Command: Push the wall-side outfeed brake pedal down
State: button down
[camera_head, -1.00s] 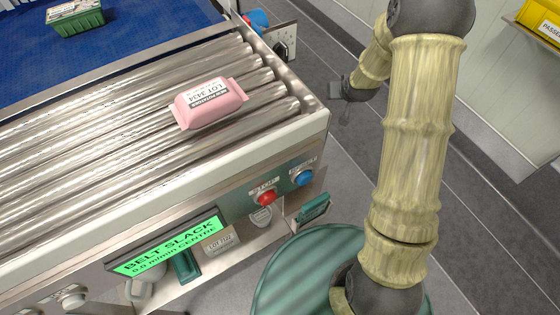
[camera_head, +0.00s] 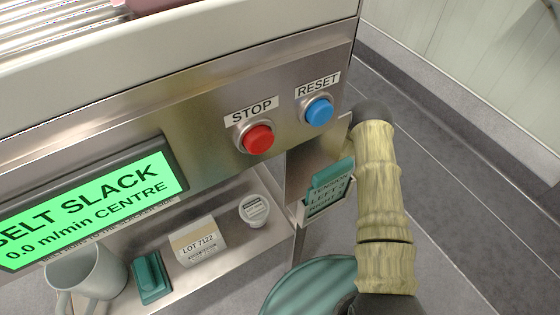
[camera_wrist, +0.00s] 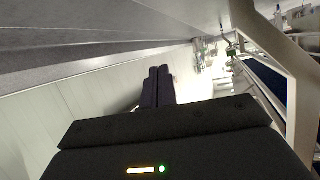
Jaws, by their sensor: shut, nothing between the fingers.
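I cannot make out the wall-side outfeed brake pedal in either view. My gripper (camera_wrist: 158,87) shows in the wrist view, with its two dark fingers together and nothing between them. It points along the pale wall (camera_wrist: 75,115), with the conveyor frame (camera_wrist: 270,45) on the right. In the head view my gripper is hidden; only my sleeved arm shows at the right, beside the end of the conveyor (camera_head: 230,75).
The conveyor's front panel has a red STOP button (camera_head: 258,138), a blue RESET button (camera_head: 319,110) and a green BELT SLACK display (camera_head: 95,200). A tension card holder (camera_head: 330,190) hangs below. A shelf (camera_head: 215,265) holds a grey mug (camera_head: 88,275), a LOT 7122 box (camera_head: 194,245) and a green object (camera_head: 151,277).

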jog(key=s+a+f+n+y+b, duration=0.1)
jog(key=s+a+f+n+y, duration=0.4)
jog(key=a, duration=0.5)
notch_tip(320, 180, down, 3)
jog(key=shift+s+r+g, duration=0.1)
jog(key=shift+s+g, duration=0.3)
jog(key=shift+s, duration=0.4)
jog(key=shift+w+a, duration=0.1)
jog(key=shift+a, duration=0.05)
